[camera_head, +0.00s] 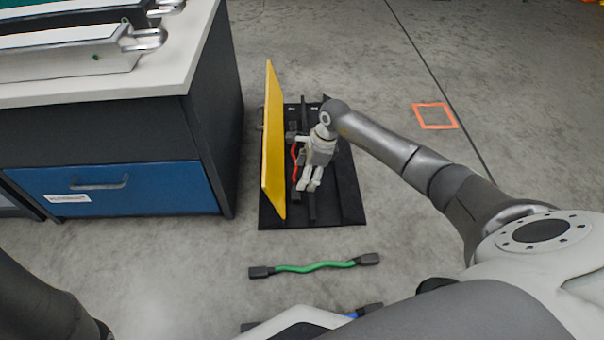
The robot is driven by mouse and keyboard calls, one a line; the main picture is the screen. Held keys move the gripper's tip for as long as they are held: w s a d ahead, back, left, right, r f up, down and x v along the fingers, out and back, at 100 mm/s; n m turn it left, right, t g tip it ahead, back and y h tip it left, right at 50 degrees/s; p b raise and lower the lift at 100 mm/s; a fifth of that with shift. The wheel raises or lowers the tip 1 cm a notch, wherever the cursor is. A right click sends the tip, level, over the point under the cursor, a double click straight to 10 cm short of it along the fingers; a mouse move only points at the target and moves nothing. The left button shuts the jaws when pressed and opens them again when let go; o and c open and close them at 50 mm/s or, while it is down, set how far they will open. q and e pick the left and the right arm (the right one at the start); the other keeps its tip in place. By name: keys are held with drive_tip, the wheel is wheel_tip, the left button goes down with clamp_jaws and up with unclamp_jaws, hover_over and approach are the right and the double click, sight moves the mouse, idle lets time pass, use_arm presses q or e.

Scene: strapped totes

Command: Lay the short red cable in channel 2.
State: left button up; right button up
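A short red cable (294,162) shows inside a black channelled tray (345,200) on the floor, between a raised yellow panel (273,145) and my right gripper. Part of the cable is hidden by the gripper and the panel's edge. I cannot tell which channel it is in, or whether it is fully down. My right gripper (310,186) is over the tray, just right of the red cable, with its fingers close together. Whether they hold the cable cannot be seen. My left gripper is out of view; only part of my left arm shows at the lower left.
A green cable (315,267) with black ends lies on the floor in front of the tray. A blue cable (362,311) is partly hidden by my body. A workbench with a blue drawer (125,190) stands left. An orange floor square (435,126) lies right; the floor there is clear.

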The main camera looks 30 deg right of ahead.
drive_tip(key=shift+p+v, duration=0.85)
drive_tip(key=shift+v, duration=0.95)
